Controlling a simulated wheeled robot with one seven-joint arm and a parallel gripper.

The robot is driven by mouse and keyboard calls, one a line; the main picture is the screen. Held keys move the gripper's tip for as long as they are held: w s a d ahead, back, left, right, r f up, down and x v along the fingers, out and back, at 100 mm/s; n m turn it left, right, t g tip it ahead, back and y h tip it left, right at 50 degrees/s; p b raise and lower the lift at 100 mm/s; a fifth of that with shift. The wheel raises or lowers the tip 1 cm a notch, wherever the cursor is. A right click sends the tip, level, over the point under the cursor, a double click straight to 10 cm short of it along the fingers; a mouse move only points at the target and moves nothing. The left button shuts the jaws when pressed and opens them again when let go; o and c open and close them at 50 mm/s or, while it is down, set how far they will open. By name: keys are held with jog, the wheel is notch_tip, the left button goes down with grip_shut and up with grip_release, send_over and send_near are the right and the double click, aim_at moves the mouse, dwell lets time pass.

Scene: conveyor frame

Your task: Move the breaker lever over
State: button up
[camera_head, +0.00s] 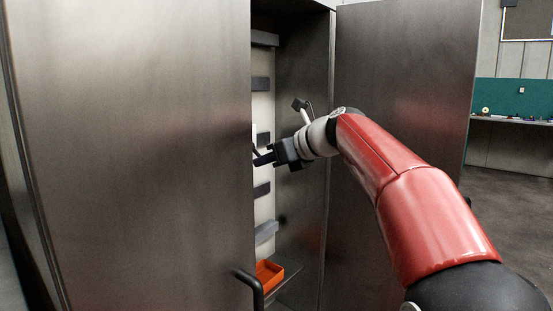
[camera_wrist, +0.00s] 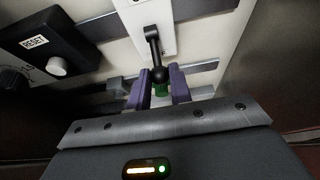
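The breaker lever (camera_wrist: 153,47) is a black bar with a round knob, mounted on a white plate (camera_wrist: 142,20) in the wrist view. It hangs down from its pivot toward my gripper. My gripper (camera_wrist: 159,76) has two purple fingers standing apart, one on each side of the knob. Small gaps show between the knob and the fingers, so I see no grip on it. Whether the knob is fully between the fingertips in depth, I cannot tell. In the head view my gripper (camera_head: 262,159) reaches into the cabinet; the lever is hidden there by the left door.
A dark box labelled RESET (camera_wrist: 48,48) with a pale button is left of the lever. The cabinet's left door (camera_head: 130,150) and right door (camera_head: 400,90) flank my arm. An orange bin (camera_head: 268,273) sits low inside. A green object (camera_wrist: 160,90) shows between the fingers.

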jog(key=shift+c, duration=0.9)
jog(key=shift+s+d+r+p, duration=0.1)
jog(key=shift+d+r+p, duration=0.05)
jog(key=shift+r+p, duration=0.3)
jog(key=shift+s+d+r+p, duration=0.1)
jog(key=shift+r+p, duration=0.25)
jog(key=shift+p, duration=0.05)
jog(key=shift+r, duration=0.1)
jog(key=shift+s+d+r+p, duration=0.15)
jog(key=shift+r+p, duration=0.5)
jog(key=shift+p, duration=0.25)
